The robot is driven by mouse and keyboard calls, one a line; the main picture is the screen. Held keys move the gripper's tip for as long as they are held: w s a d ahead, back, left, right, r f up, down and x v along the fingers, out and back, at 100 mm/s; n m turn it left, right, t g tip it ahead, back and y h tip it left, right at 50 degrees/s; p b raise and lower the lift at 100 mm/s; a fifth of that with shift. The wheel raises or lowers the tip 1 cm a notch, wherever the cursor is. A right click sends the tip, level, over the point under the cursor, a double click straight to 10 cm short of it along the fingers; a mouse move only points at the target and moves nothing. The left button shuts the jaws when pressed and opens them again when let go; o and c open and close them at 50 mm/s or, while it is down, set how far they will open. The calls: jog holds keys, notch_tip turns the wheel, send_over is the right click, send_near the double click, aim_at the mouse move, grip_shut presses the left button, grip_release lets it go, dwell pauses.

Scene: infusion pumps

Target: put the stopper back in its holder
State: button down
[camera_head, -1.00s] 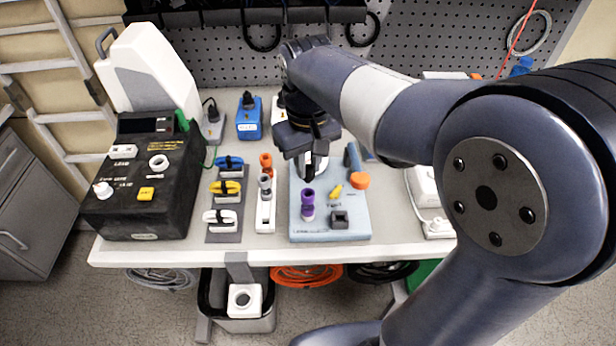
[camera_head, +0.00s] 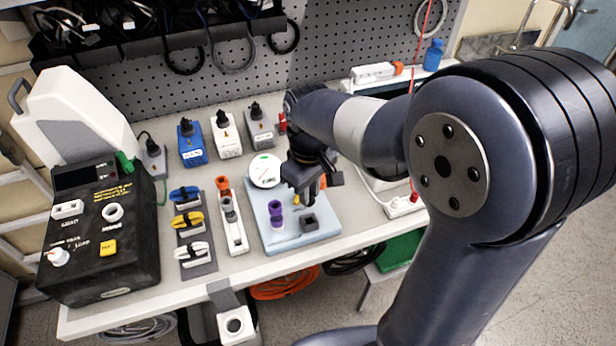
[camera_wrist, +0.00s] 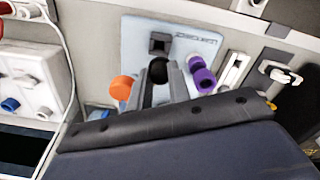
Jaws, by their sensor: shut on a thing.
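A light blue board (camera_head: 262,212) lies on the bench. A small dark square holder (camera_head: 308,221) with an opening stands on its front right part; it also shows in the wrist view (camera_wrist: 160,42). My gripper (camera_head: 311,192) is over the board's right part, just behind the holder. In the wrist view its grey fingers (camera_wrist: 156,82) are shut on a dark rounded piece, apparently the stopper (camera_wrist: 158,70); the fingers hide most of it. The piece is close beside the holder in that picture; I cannot tell its height above the board.
A purple piece (camera_head: 276,213) stands left of the holder. An orange knob (camera_wrist: 122,88) is on the board's other side. A white round dial (camera_head: 265,170) stands behind. Left are cable bundles (camera_head: 188,221) and a black console (camera_head: 100,235).

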aim_at(310, 205)
notch_tip(310, 205, down, 5)
jog(key=b, duration=0.4)
jog(key=shift+r, duration=0.1)
jog(key=shift+f+b, duration=0.5)
jog(key=shift+f, duration=0.75)
dwell(1.7)
jog(key=c, duration=0.7)
grip_release()
jog(key=shift+c, duration=0.2)
jog(key=shift+r, duration=0.1)
notch_tip(310, 205, up, 7)
jog(key=p, duration=0.6)
